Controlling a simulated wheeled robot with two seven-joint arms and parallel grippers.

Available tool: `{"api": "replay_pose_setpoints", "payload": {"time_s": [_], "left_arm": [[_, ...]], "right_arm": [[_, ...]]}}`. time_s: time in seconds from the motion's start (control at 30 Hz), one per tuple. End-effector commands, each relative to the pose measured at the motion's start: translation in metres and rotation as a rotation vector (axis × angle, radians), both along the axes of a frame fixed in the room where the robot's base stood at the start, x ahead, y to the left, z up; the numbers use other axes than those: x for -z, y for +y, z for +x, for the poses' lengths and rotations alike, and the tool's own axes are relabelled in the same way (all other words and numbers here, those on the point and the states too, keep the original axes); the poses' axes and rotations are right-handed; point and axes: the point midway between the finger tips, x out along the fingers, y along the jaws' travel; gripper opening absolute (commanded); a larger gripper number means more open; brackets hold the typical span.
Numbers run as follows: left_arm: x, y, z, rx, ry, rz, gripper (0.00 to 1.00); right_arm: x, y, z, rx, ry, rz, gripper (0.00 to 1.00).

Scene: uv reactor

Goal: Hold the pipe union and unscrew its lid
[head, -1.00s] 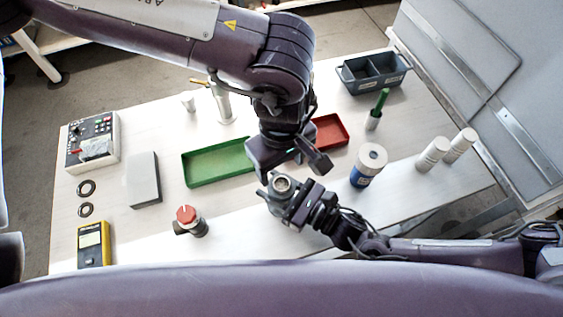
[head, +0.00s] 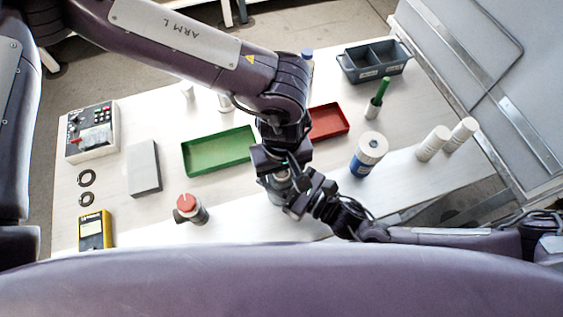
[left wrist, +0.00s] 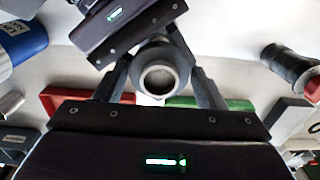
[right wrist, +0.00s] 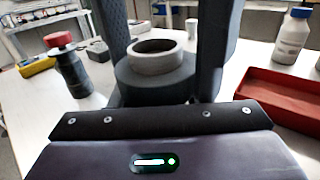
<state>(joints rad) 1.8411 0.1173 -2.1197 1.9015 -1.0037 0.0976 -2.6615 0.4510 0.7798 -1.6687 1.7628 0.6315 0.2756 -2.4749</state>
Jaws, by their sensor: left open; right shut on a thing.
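The pipe union (head: 277,183) is a grey fitting with a lighter ring-shaped top and a round opening, mostly covered by my grippers in the head view. My right gripper (right wrist: 163,80) is shut on its dark grey body, and the light ring stands above the fingers. My left gripper (left wrist: 160,85) is open. In the left wrist view its two fingers stand on either side of the union's round top (left wrist: 160,77), apart from or barely beside it; contact cannot be told. My left arm comes down on the union from above.
A green tray (head: 190,161) and a red tray (head: 343,127) lie behind the union. A red-topped fitting (head: 190,208) stands to the left, a blue-and-white roll (head: 366,160) to the right. A grey divided bin (head: 350,70) is at the back.

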Motion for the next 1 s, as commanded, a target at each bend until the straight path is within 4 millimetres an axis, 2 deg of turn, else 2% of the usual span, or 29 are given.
{"api": "replay_pose_setpoints", "payload": {"time_s": [0.23, 0.5, 0.63, 0.77, 1.0], "left_arm": [[0.0007, -0.0002, 0.0002, 0.000, 0.000, -0.001, 0.64], [0.0004, -0.0001, 0.0001, 0.000, 0.000, 0.000, 0.29], [0.0004, -0.0003, 0.0000, -0.039, 0.001, -0.001, 0.28], [0.0007, -0.0004, -0.0007, -0.241, 0.004, -0.002, 0.28], [0.0005, -0.0005, -0.0015, -0.803, 0.004, 0.000, 0.28]], "right_arm": [[-0.0004, 0.0001, 0.0003, 0.000, -0.001, 0.001, 0.00], [-0.0004, 0.0000, 0.0004, 0.000, -0.001, 0.001, 0.00], [-0.0004, 0.0000, 0.0004, 0.001, -0.001, 0.001, 0.00], [-0.0004, -0.0001, 0.0004, 0.001, -0.001, 0.001, 0.00], [-0.0004, -0.0001, 0.0005, 0.001, -0.001, 0.000, 0.00]]}}
